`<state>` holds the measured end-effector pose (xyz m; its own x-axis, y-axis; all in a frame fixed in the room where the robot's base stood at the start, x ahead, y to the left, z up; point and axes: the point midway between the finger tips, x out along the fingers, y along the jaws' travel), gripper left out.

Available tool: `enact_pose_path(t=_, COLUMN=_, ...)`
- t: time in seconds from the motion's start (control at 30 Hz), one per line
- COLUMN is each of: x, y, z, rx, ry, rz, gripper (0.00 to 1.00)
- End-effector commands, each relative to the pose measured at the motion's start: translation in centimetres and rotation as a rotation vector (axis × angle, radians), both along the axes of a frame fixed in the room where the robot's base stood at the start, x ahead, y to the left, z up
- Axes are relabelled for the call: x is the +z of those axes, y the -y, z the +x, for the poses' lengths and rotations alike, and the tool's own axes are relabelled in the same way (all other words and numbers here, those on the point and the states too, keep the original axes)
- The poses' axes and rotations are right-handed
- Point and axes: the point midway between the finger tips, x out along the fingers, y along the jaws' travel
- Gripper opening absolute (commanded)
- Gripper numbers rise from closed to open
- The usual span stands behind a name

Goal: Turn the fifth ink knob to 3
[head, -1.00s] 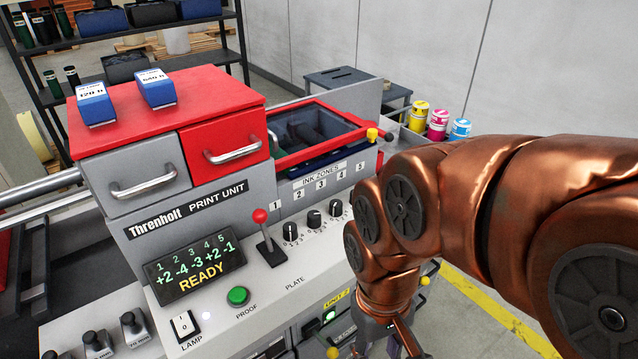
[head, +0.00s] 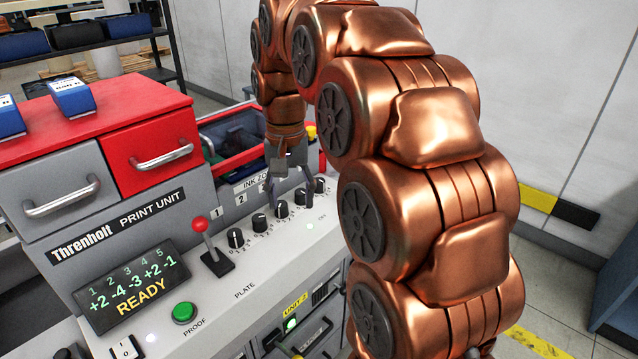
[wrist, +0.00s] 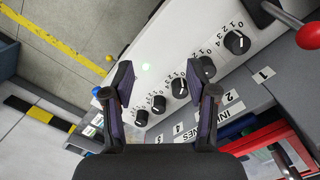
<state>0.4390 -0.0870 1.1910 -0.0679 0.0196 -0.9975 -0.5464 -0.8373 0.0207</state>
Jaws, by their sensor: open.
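The fifth ink knob (head: 320,185) is black with a white mark, the farthest in the row on the sloped panel. In the wrist view it (wrist: 140,117) shows between my fingers, nearer the left one. My gripper (head: 289,190) is open and empty above the far end of the row. In the wrist view its fingertips (wrist: 160,78) spread apart, with the third and fourth knobs also between them. I cannot tell whether a finger touches a knob. The fifth knob's setting is too small to read. The display (head: 132,287) shows -1 under 5 and READY.
The fourth knob (head: 300,197) and third knob (head: 281,208) stand close beside the fifth. A red-topped lever (head: 205,240) stands left of the row.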

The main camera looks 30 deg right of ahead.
Motion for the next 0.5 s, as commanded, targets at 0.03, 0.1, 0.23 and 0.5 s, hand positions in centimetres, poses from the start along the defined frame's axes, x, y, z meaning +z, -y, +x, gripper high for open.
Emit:
enact_pose_path(t=0.03, x=-0.3, y=1.1, z=1.4, rx=-0.039, ry=0.002, rz=-0.001, gripper=0.58)
enact_pose_path(t=0.1, x=-0.1, y=2.4, z=3.1, rx=-0.092, ry=0.011, rz=-0.005, gripper=0.58)
enact_pose_path(t=0.23, x=0.0, y=5.0, z=6.0, rx=-0.194, ry=0.022, rz=-0.012, gripper=0.58)
enact_pose_path(t=0.5, x=-0.8, y=10.9, z=10.8, rx=-0.406, ry=0.047, rz=-0.028, gripper=0.58)
